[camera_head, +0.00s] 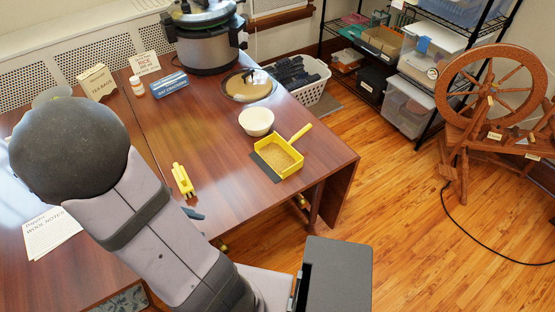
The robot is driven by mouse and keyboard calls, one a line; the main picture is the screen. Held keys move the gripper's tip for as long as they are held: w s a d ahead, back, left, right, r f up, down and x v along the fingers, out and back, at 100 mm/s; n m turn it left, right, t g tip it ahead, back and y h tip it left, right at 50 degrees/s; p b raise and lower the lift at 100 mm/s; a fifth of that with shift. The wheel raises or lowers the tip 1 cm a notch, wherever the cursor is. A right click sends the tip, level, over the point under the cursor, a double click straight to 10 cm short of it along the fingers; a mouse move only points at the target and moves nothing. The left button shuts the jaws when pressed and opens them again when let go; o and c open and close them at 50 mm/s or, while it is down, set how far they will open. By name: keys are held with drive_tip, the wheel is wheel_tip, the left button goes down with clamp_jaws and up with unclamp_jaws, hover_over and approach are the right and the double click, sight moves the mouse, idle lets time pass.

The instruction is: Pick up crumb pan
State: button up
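The crumb pan (285,158) is a yellow, shallow, square-rimmed tray with a tan inside. It lies on the wooden table (230,178) near its right end, its yellow handle pointing up and right. A dark strip runs along its left side. My arm crosses the lower left of the view, well to the left of the pan and apart from it. I cannot make out my gripper's fingers; the arm's links may hide them. A small blue-grey piece (193,213) shows beside the arm, and I cannot tell what it is.
A white bowl (256,121) stands close behind the pan. A small yellow object (182,180) lies nearer my arm. A large cooker (205,40), a round tray (247,86) and small boxes stand farther back. A spinning wheel (495,95) stands at right. Table between yellow object and pan is clear.

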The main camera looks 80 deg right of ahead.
drive_tip(key=s+d+f+n+g+h+b, duration=0.1)
drive_tip(key=s+d+f+n+g+h, duration=0.1)
drive_tip(key=s+d, duration=0.5)
drive_tip(key=s+d+f+n+g+h+b, duration=0.1)
drive_tip(key=s+d+f+n+g, duration=0.15)
drive_tip(key=d, duration=0.75)
drive_tip(key=n+h+b, duration=0.1)
drive_tip(key=n+h, duration=0.2)
approach(292, 168)
drive_tip(key=x, duration=0.3)
drive_tip(key=shift+d, duration=0.1)
drive_tip(key=shift+p+x, duration=0.95)
drive_tip(key=shift+x, duration=2.6)
drive_tip(key=shift+f, duration=0.2)
drive_tip(key=shift+w, duration=0.1)
clamp_jaws()
